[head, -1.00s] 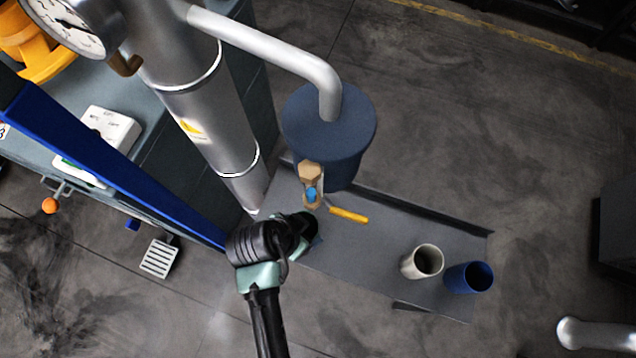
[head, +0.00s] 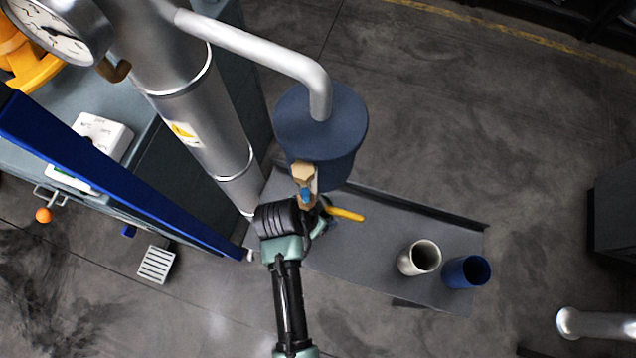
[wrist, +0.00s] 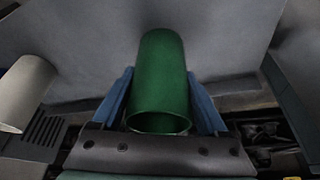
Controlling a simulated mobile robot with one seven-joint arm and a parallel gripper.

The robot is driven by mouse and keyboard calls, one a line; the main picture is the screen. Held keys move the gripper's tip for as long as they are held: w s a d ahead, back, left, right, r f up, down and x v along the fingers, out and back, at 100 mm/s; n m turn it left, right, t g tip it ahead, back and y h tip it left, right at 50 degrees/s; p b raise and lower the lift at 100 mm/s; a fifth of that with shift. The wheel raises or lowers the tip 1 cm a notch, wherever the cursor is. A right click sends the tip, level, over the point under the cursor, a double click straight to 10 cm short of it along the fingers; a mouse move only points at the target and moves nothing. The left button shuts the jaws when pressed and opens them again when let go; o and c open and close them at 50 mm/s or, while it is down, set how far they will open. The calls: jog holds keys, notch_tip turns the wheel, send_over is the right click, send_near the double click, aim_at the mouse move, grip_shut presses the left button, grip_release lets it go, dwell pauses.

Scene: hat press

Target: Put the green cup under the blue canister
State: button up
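The green cup (wrist: 160,80) fills the middle of the wrist view, its open rim toward the camera. The blue fingers of my gripper (wrist: 159,73) lie close along both its sides, and it appears gripped. In the head view my gripper (head: 323,214) is low at the left end of the grey platform, by the underside of the blue canister (head: 320,135). My wrist hides most of the cup there. The canister hangs from a bent silver pipe.
A white cup (head: 410,263) and a blue cup (head: 455,276) stand on the right of the grey platform (head: 370,265). A thick silver column (head: 195,100) and a blue beam (head: 110,165) stand to the left. The platform between lever and cups is clear.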

jog(key=shift+o, duration=1.4)
jog(key=shift+r, duration=0.25)
jog(key=p+v, duration=0.2)
jog(key=v, duration=0.9)
jog(key=shift+r, duration=0.4)
jog(key=shift+a, duration=0.1)
